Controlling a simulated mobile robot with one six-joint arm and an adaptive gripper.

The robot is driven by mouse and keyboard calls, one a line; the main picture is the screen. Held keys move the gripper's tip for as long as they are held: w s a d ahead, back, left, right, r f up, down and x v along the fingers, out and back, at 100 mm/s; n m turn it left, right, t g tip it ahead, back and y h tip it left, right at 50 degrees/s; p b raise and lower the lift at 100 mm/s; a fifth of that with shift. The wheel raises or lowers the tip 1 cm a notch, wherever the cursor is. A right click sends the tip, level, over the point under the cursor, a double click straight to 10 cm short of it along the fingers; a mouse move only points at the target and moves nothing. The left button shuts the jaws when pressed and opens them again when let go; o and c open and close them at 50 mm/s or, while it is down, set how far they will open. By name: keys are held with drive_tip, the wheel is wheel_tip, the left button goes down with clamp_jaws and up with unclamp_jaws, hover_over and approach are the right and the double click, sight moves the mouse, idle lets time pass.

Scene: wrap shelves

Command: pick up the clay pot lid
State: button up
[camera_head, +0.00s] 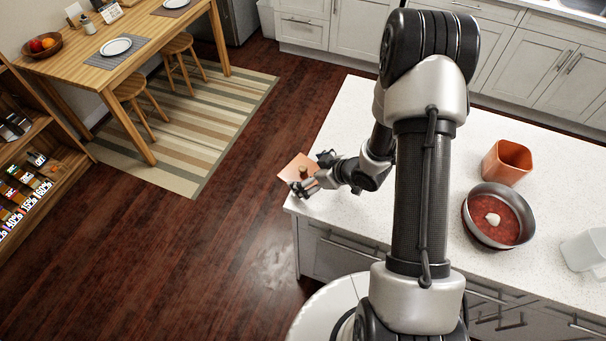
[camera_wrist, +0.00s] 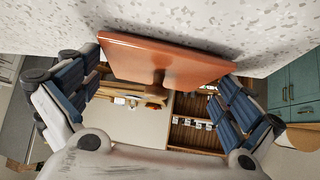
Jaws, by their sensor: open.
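The clay pot lid (camera_head: 294,168) is a flat, square orange-brown plate with a small knob on it. In the head view it is at the left edge of the white counter and appears to reach past that edge. My gripper (camera_head: 314,172) is open around the lid's knob side, its fingers apart. In the wrist view the lid (camera_wrist: 168,60) fills the upper middle, with its knob (camera_wrist: 157,88) between my open fingers. The fingers do not visibly close on the knob. Whether a finger touches the plate I cannot tell.
On the white counter (camera_head: 400,250) to the right stand an orange clay pot (camera_head: 507,165), a pan (camera_head: 480,232) with red sauce and a white piece, and a white container (camera_head: 585,252). A wooden table (camera_head: 140,55), stools and a shelf are left. Open floor lies between.

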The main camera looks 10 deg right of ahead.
drive_tip(key=shift+c, duration=0.4)
drive_tip(key=c, duration=0.9)
drive_tip(key=shift+r, duration=0.1)
